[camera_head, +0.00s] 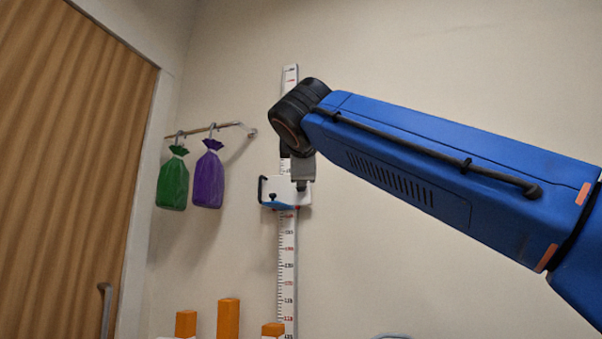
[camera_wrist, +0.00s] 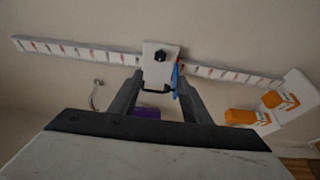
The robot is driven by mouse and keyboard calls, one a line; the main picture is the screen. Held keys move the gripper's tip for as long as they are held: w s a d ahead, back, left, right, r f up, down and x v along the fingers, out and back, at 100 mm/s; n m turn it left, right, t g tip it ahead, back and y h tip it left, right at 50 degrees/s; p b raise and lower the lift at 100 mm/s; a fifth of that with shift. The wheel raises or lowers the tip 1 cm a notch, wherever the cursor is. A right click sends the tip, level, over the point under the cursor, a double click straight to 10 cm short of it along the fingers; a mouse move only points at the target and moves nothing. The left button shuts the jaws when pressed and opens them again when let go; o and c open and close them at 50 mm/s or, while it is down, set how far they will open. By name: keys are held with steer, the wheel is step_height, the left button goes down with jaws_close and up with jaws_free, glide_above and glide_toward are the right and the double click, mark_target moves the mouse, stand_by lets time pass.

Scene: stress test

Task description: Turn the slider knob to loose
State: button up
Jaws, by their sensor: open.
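A white slider block (camera_head: 285,192) sits on a vertical measuring scale (camera_head: 287,260) on the wall. It has a black handle (camera_head: 262,188) on its left side, a small dark knob (camera_head: 273,196) and a blue part along its lower edge. In the wrist view the slider (camera_wrist: 150,72) shows its dark knob (camera_wrist: 160,56) facing me. My gripper (camera_wrist: 160,84) is open, its two fingers on either side of the handle end of the slider, with the knob beyond the fingertips. I cannot tell whether they touch. In the head view my gripper (camera_head: 302,175) partly covers the slider's right part.
A green bag (camera_head: 173,180) and a purple bag (camera_head: 208,178) hang from a rod (camera_head: 205,130) left of the scale. Several orange blocks (camera_head: 228,318) stand low near the scale's foot. A wooden door (camera_head: 70,150) is at far left. The wall at right is bare.

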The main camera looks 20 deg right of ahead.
steer(key=shift+s+a, duration=0.15)
steer(key=shift+s, duration=0.5)
